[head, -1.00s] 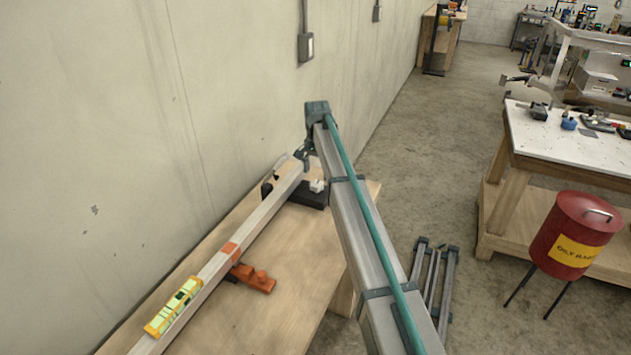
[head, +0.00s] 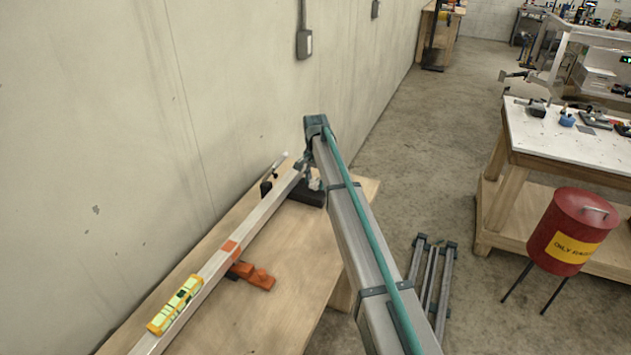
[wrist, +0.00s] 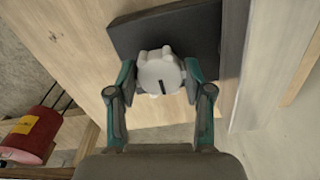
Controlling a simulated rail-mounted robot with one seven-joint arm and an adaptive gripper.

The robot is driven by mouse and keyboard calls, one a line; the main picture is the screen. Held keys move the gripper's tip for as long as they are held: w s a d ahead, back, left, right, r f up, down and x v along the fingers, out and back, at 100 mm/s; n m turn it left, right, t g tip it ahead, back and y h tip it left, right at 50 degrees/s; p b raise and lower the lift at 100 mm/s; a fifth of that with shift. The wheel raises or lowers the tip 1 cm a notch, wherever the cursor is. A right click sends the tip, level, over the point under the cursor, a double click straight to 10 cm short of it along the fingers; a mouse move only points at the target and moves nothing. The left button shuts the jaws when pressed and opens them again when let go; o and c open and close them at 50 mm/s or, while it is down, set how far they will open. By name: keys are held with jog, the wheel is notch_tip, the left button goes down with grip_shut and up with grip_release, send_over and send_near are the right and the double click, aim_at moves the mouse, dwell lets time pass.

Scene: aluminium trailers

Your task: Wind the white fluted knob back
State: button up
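The white fluted knob (wrist: 160,74) shows in the wrist view with a dark line on its face. It sits at the edge of a black block (wrist: 205,35). My gripper (wrist: 161,70) has its two fingers on either side of the knob, spread about as wide as it; firm contact is not clear. In the head view my gripper (head: 308,174) is small at the far end of the bench, over the black block (head: 312,198), and mostly hides the knob.
A long aluminium bar (head: 255,217) lies along the wooden bench (head: 285,275) beside the wall. A yellow level (head: 176,305) rests on it, with an orange clamp (head: 255,275) beside it. A red bin (head: 570,232) stands on the floor to the right.

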jog(key=shift+c, duration=1.3)
jog(key=shift+n, duration=0.3)
jog(key=n+b, duration=0.1)
jog(key=n, duration=0.6)
jog(key=shift+n+b, duration=0.35)
jog(key=shift+n, duration=0.05)
jog(key=n, duration=0.4)
jog(key=shift+n+b, duration=0.3)
jog(key=shift+n, duration=2.5)
